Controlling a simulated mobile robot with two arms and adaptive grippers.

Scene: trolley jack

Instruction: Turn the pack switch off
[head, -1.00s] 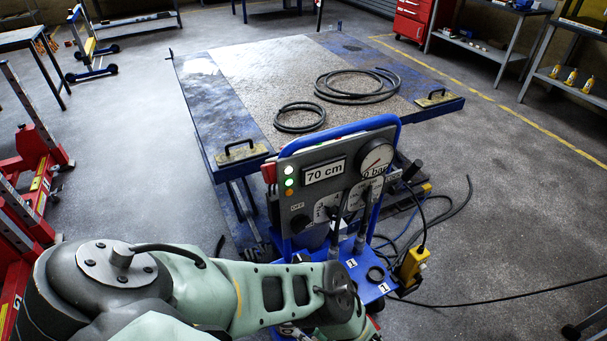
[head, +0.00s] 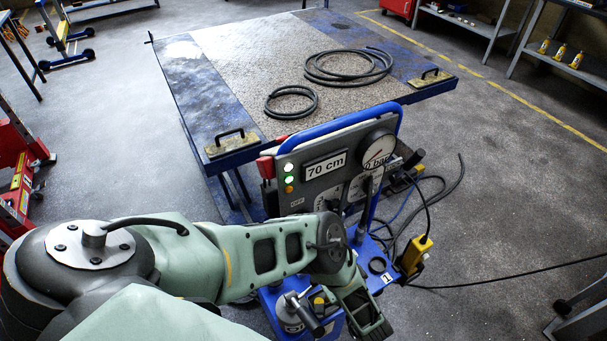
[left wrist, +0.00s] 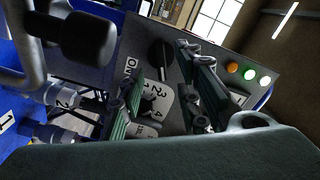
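The grey control panel (head: 312,185) stands on the blue trolley unit in front of the lift table. A black rotary knob (left wrist: 160,60), which looks like the pack switch, sits on the panel in the left wrist view, with a small "ON" label beside it. My right gripper is not in view.
The panel carries a "70 cm" display (head: 325,166), a round gauge (head: 377,150) and indicator lights (head: 289,179), green and orange. A numbered white plate (left wrist: 158,104) and a black lever knob (left wrist: 88,38) are close to the gripper.

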